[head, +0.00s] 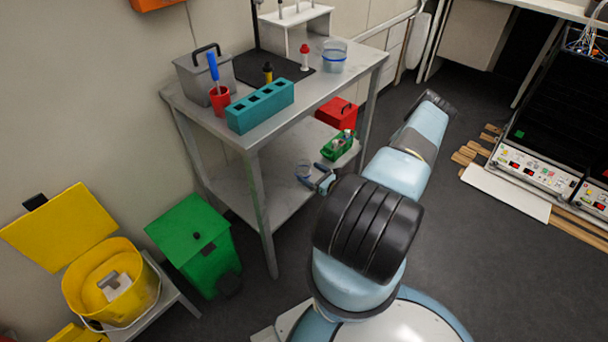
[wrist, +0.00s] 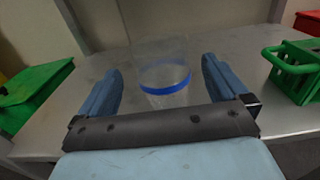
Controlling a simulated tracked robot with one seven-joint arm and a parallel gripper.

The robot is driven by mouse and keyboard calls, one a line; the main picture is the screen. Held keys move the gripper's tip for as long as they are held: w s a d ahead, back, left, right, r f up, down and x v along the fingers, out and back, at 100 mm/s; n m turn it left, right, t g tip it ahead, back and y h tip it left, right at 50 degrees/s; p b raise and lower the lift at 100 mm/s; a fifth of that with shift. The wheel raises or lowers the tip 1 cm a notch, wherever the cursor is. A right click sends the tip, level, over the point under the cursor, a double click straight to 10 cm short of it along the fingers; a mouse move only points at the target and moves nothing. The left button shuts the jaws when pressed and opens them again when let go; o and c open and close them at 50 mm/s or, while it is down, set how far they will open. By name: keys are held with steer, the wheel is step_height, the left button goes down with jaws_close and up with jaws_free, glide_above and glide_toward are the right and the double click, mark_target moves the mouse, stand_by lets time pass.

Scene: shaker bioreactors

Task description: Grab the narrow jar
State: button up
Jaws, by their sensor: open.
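A clear narrow jar (wrist: 164,70) with a blue band stands upright on the lower shelf (wrist: 222,48) in the wrist view. My gripper (wrist: 160,82) is open, with its blue fingers on the left and right sides of the jar. The jar's lower part shows between the fingers, just beyond the dark palm bar. I cannot tell whether a finger touches it. In the head view the jar (head: 304,168) is small and my gripper (head: 320,184) is beside it, at the front of the lower shelf, partly hidden by my arm.
A green basket (wrist: 292,70) stands right of the jar. A red box (head: 337,113) is farther back on the shelf. A green bin (head: 195,245) stands left of the table. The upper tabletop (head: 345,80) holds a teal rack (head: 260,105) and a wide beaker (head: 333,56).

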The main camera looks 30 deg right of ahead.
mark_target(297, 165)
steer(key=shift+f+x, duration=0.15)
steer(key=shift+x, duration=1.15)
steer(key=shift+f+x, duration=0.1)
steer(key=shift+x, duration=1.2)
steer(key=shift+d, duration=0.1)
steer(key=shift+c, duration=0.2)
steer(key=c, duration=0.9)
steer(key=shift+c, duration=0.2)
